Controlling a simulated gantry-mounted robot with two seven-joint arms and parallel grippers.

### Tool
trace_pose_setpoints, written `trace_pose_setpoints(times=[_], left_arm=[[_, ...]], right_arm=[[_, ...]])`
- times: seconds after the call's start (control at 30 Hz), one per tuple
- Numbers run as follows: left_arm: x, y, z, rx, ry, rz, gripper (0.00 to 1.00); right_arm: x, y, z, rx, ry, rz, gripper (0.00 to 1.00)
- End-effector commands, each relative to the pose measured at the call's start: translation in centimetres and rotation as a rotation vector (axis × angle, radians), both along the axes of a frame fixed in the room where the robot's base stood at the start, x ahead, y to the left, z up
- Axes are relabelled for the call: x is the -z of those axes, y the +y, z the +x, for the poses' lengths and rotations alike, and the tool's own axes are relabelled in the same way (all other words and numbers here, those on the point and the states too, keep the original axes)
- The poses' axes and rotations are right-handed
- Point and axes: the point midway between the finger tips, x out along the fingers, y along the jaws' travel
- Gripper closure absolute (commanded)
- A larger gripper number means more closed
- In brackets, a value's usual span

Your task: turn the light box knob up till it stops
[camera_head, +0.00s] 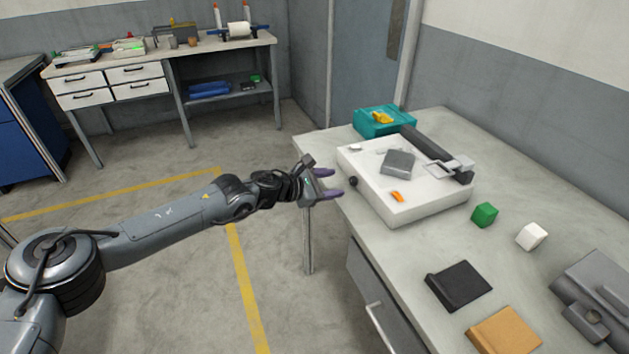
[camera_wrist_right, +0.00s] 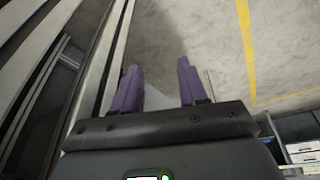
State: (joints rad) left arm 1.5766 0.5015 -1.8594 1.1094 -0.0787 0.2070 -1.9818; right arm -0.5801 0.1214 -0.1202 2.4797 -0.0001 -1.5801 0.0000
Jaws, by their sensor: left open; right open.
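The light box (camera_head: 422,208) is a white, flat box on the grey table in the head view. Its small dark round knob (camera_head: 353,181) sits on the side facing my left arm. My left gripper (camera_head: 334,183) is open, with its purple fingers pointing at the knob. It looks just short of the knob, with a small gap in the picture. My right gripper (camera_wrist_right: 158,84) is open and empty in the right wrist view, with bare floor beyond its fingers. It does not show in the head view.
A teal tray (camera_head: 366,129) stands behind. A green cube (camera_head: 484,214), white cube (camera_head: 531,236) and black case (camera_head: 459,285) lie in front and right.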

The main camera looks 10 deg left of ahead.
Motion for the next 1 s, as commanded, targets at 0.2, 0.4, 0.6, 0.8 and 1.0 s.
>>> trace_pose_setpoints(times=[0.2, 0.4, 0.6, 0.8, 1.0], left_arm=[[-1.3, 2.3, -2.2, -0.001, 0.002, -0.001, 0.45], [-1.7, 3.3, -3.2, 0.000, 0.001, 0.001, 0.45], [-1.8, 3.6, -3.5, 0.001, 0.001, 0.000, 0.45], [-1.8, 3.6, -3.5, 0.001, 0.001, 0.000, 0.45], [-0.7, 3.3, -3.9, 0.004, 0.019, -0.003, 0.45]], right_arm=[[-1.2, 0.0, 0.0, 0.000, 0.000, 0.000, 0.57], [-1.6, 0.0, 0.0, 0.000, 0.000, 0.000, 0.57], [-1.6, 0.0, 0.0, 0.000, 0.000, 0.000, 0.57], [-1.6, 0.0, 0.0, 0.001, 0.000, 0.000, 0.57], [-1.8, 0.0, 0.0, 0.001, -0.001, 0.000, 0.57]])
